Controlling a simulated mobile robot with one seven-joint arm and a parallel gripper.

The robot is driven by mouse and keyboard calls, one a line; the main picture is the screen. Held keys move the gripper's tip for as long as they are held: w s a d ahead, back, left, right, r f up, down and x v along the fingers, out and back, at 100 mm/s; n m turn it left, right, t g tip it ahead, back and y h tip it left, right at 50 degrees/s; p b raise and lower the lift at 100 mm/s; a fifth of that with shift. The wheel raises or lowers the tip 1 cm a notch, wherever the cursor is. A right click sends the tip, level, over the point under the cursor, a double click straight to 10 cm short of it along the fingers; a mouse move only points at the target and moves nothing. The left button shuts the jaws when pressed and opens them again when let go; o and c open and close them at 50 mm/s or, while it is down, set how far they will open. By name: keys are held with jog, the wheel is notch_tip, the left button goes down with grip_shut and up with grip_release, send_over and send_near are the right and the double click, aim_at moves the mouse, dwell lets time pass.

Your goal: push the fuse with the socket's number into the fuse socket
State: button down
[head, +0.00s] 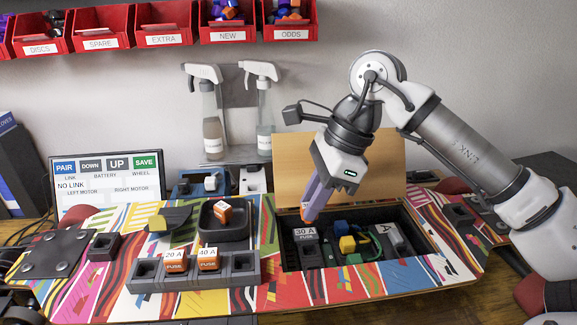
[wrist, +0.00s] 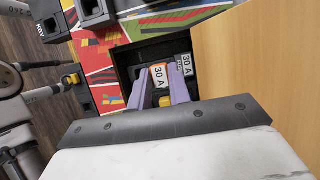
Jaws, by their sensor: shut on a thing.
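My gripper (head: 312,200) points down and is shut on an orange and white fuse (head: 306,212). In the wrist view the fuse (wrist: 158,75) sits between the purple fingers and its label reads 30 A. The fuse socket (head: 305,240), labelled 30 A FUSE, is at the back left of the open compartment in the board. The held fuse is just above the socket in the head view. In the wrist view the socket's 30 A label (wrist: 185,66) shows beside the fuse. The socket's opening is hidden, and I cannot tell whether the fuse touches it.
A fuse rack (head: 240,272) holds a 20 A fuse (head: 174,261) and a 40 A fuse (head: 208,259). Another orange fuse (head: 223,211) lies in a black tray (head: 240,232). The raised wooden lid (head: 350,165) stands behind the compartment. Wires and a yellow part (head: 347,244) lie right of the socket.

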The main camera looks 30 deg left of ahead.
jog(key=shift+w+d+f, duration=0.1)
jog(key=shift+d+f, duration=0.15)
jog(key=shift+f, duration=0.15)
jog(key=shift+f+b, duration=2)
jog(key=shift+f, duration=0.55)
jog(key=shift+f+b, duration=0.95)
jog(key=shift+f, duration=0.05)
dwell(0.8)
jog(key=c, duration=1.2)
grip_release()
jog(key=shift+c, duration=0.2)
jog(key=shift+o, duration=0.5)
jog(key=shift+o, duration=1)
jog(key=shift+r, duration=0.25)
